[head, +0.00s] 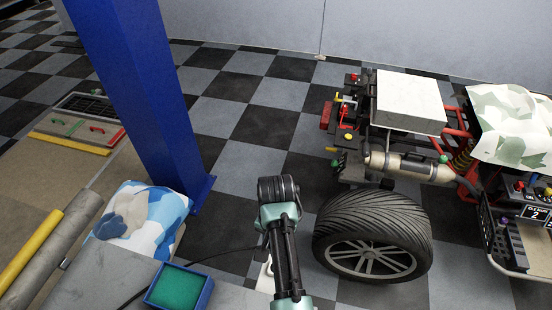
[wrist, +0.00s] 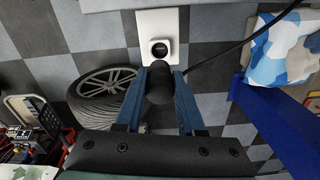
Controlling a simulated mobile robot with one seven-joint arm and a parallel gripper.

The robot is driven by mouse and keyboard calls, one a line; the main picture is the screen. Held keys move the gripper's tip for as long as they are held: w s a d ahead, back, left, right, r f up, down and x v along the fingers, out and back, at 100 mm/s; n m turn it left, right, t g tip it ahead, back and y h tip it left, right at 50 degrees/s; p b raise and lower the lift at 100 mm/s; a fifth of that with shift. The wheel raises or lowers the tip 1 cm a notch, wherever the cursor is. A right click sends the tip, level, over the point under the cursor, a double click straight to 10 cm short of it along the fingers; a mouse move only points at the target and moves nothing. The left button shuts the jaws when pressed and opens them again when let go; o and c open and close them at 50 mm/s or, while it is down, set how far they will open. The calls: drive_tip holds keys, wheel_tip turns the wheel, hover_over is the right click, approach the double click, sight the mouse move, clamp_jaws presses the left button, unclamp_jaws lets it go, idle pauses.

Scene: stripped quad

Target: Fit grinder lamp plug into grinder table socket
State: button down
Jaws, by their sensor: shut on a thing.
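In the wrist view my gripper (wrist: 160,76) has its two blue fingers closed on a black, rounded plug (wrist: 159,90). A black cable (wrist: 222,55) runs off to the right from near the plug. The plug appears apart from the socket; the exact gap is hard to judge. In the head view part of a white plate (head: 265,277) shows beside my arm, at the grey table's right edge. The gripper's fingers and the plug are hidden there.
A blue post (head: 140,90) stands behind. A stripped quad with a big tyre (head: 372,235) stands right of my arm, close by.

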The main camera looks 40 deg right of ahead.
drive_tip(key=shift+f+b, duration=0.5)
drive_tip(key=shift+f, duration=0.75)
drive_tip(key=shift+f, duration=0.1)
drive_tip(key=shift+m, duration=0.6)
drive_tip(key=shift+f+b, duration=2)
drive_tip(key=shift+f, duration=0.75)
drive_tip(key=shift+p, duration=0.6)
drive_tip(key=shift+f+b, duration=1.3)
drive_tip(key=shift+f, duration=0.5)
drive_tip(key=shift+c, duration=2.2)
unclamp_jaws()
drive_tip(key=shift+r, duration=0.1)
